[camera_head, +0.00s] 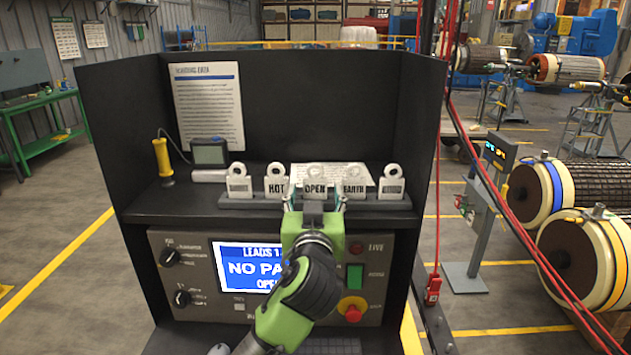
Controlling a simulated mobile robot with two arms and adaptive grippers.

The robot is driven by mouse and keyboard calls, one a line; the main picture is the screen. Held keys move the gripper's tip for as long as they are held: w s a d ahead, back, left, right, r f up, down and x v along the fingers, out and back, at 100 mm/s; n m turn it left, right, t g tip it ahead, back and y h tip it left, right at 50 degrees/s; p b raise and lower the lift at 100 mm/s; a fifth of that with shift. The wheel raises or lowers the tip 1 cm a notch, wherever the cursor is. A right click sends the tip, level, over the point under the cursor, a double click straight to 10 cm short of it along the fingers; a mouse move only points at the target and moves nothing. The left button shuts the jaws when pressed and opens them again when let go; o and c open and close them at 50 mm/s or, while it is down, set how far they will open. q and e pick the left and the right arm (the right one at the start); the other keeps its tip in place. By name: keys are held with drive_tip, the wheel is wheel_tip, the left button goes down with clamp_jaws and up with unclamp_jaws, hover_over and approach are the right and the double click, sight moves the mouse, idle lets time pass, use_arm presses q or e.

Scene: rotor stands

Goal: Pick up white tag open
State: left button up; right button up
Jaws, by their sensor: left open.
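The white OPEN tag (315,187) stands upright in the middle of a row of tags on the shelf of the black console. Its lettering faces me and a round eye tops it. My left gripper (314,201) is open just in front of it, one finger at each side of the tag's lower part. I cannot tell whether the fingers touch it. The gripper hides the tag's foot. My right gripper is not in view.
The HOT tag (276,187) and EARTH tag (354,190) stand close on either side. Further tags stand at the left end (239,185) and right end (391,186). A yellow-handled probe (163,160) and small meter (209,152) are left. The panel screen (240,268) is below.

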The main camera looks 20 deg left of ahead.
use_arm(q)
drive_tip(key=x, duration=0.2)
drive_tip(key=shift+w+a, duration=0.15)
drive_tip(key=shift+w, duration=0.2)
drive_tip(key=c, duration=1)
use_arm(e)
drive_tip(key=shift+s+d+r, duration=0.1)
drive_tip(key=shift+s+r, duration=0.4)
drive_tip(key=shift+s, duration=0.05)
use_arm(q)
drive_tip(key=shift+o, duration=0.2)
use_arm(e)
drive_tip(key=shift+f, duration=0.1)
use_arm(q)
drive_tip(key=shift+r+b, duration=0.35)
drive_tip(key=shift+r, duration=0.35)
drive_tip(key=s+d+r+b, duration=0.3)
drive_tip(key=s+r, duration=0.8)
drive_tip(key=s, duration=0.3)
drive_tip(key=shift+r, duration=0.25)
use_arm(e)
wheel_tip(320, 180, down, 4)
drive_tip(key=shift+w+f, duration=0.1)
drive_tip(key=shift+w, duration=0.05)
use_arm(q)
drive_tip(key=shift+w+d, duration=0.1)
drive_tip(key=shift+w, duration=0.05)
